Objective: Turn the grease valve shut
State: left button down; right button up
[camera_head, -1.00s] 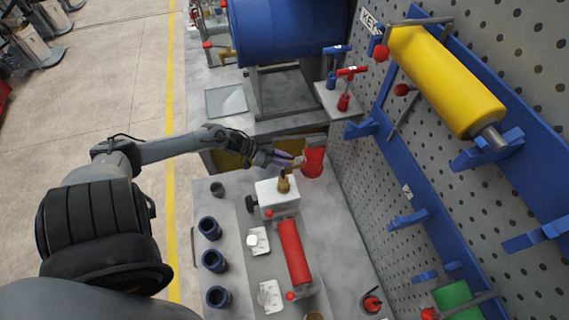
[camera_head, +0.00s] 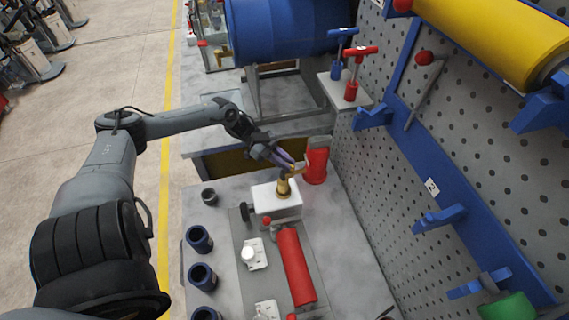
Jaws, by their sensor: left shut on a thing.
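A brass grease valve (camera_head: 283,187) stands upright on top of a white block (camera_head: 264,200) at the far end of the bench. A small brass-coloured lever shows near its top, partly hidden by my fingers. My left gripper (camera_head: 289,165) reaches in from the left and is shut on the valve's lever, just above the valve body. The exact contact between fingers and lever is too small to make out. My right gripper is not in view.
A red container (camera_head: 316,165) stands close to the right of my left gripper. A red roller (camera_head: 296,266) lies in front of the white block. Dark blue cups (camera_head: 201,276) line the bench's left side. The pegboard wall (camera_head: 385,190) bounds the right.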

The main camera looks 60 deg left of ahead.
pick_arm(q)
jog(key=c, duration=1.2)
grip_release()
jog(key=shift+o, duration=0.2)
jog(key=p+v, duration=0.1)
jog(key=v, duration=1)
